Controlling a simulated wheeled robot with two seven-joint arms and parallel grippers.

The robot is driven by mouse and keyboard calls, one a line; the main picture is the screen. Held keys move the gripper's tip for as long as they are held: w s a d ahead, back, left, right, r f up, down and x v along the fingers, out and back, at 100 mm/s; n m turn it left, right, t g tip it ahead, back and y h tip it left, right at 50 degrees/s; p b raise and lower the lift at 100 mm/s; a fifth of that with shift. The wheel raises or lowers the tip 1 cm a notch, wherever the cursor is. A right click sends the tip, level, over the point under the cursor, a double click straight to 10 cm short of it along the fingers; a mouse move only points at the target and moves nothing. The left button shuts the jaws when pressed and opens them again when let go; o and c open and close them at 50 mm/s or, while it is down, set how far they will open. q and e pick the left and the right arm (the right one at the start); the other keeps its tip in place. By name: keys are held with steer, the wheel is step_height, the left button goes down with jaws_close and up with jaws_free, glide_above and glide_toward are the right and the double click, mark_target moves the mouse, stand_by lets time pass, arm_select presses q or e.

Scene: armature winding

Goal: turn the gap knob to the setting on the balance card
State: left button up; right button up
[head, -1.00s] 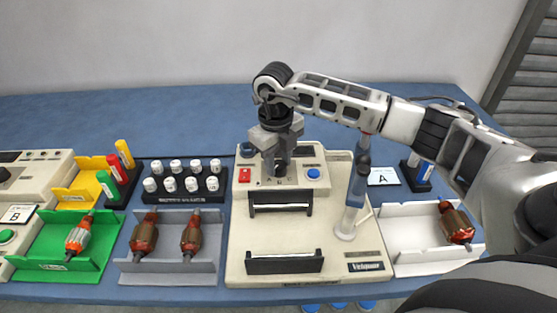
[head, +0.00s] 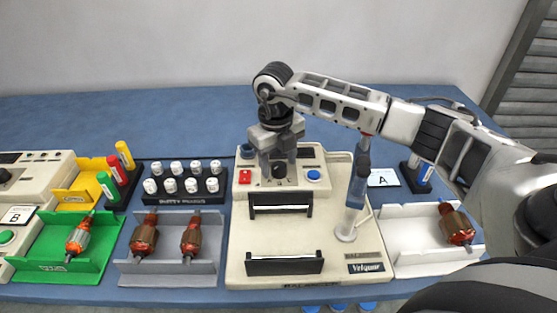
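The tester (head: 305,230) is a beige machine in the middle of the table. Its dark gap knob (head: 279,172) sits on the back panel between a red switch (head: 244,177) and a blue button (head: 313,175). My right gripper (head: 278,167) points down over the knob, its two fingers open, one to each side of it. Whether a finger touches the knob, and the knob's pointer and scale, cannot be made out. A card marked A (head: 383,177) stands right of the tester; a card marked B (head: 17,215) is at the far left. Their small print is unreadable. My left gripper is out of view.
A lamp-like post (head: 354,200) rises on the tester's right side. A white tray (head: 408,255) with an armature is to the right. Grey (head: 168,267) and green (head: 48,266) trays with armatures and a rack of white-capped vials (head: 185,198) are to the left.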

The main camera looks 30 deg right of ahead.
mark_target(276, 167)
step_height(276, 167, up, 16)
steer(key=shift+a+b, duration=0.4)
steer(key=shift+a, duration=0.05)
steer(key=shift+s+f, duration=0.1)
stand_by(0.5)
